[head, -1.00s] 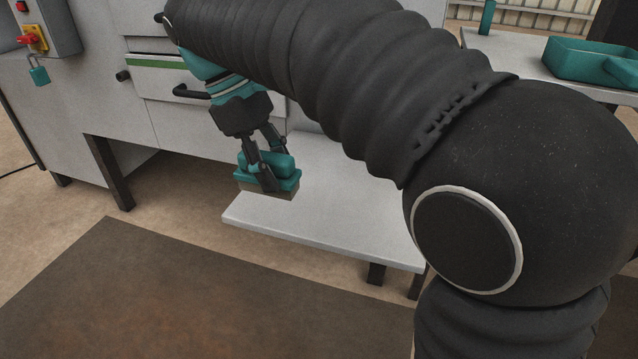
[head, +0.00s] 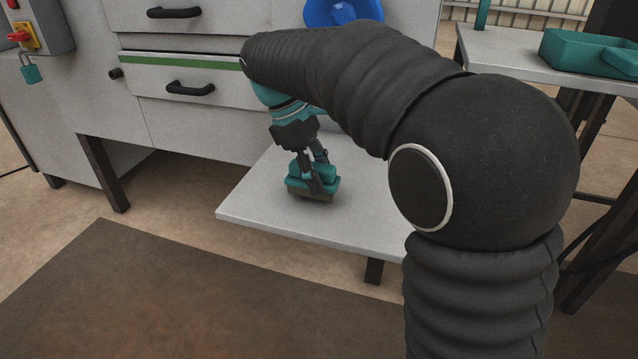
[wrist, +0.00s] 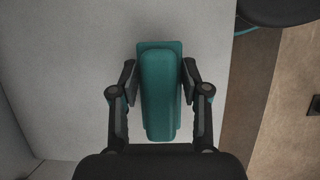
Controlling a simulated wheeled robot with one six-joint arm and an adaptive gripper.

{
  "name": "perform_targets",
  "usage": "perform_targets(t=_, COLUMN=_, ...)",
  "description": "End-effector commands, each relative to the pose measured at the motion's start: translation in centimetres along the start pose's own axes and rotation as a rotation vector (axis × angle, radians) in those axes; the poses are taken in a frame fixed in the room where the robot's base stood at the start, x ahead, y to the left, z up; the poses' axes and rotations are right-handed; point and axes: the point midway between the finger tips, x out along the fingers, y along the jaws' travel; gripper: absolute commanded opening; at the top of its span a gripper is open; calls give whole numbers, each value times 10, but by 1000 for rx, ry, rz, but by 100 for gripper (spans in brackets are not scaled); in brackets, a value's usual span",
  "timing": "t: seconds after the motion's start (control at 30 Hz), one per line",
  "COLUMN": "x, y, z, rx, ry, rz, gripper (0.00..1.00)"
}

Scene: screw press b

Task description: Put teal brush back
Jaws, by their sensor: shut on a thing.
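The teal brush (head: 300,185) has a teal body with a grey-brown bristle side facing down. My gripper (head: 315,178) is shut on the brush, with one finger on each side of it. The brush is over the light grey low table (head: 255,215), near its front left part; I cannot tell whether the bristles touch the top. In the wrist view the brush (wrist: 161,90) lies lengthwise between the two fingers (wrist: 160,85), with the pale table top (wrist: 90,60) beneath.
A grey cabinet with black handles (head: 190,88) stands behind the table. A blue round thing (head: 340,12) is partly hidden behind my arm. A teal tray (head: 590,55) stands on another table at the right. A dark mat (head: 170,300) covers the floor in front.

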Motion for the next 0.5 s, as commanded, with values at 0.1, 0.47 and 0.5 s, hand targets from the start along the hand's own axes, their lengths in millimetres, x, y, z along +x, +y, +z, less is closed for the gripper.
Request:
perform_targets(t=0.1, x=15, y=-1, z=-6, rx=0, ry=-1, rz=0, gripper=7)
perform_targets(t=0.47, x=17, y=-1, z=-7, rx=0, ry=-1, rz=-1, gripper=71)
perform_targets(t=0.5, x=17, y=-1, z=-7, rx=0, ry=0, rz=-1, gripper=71)
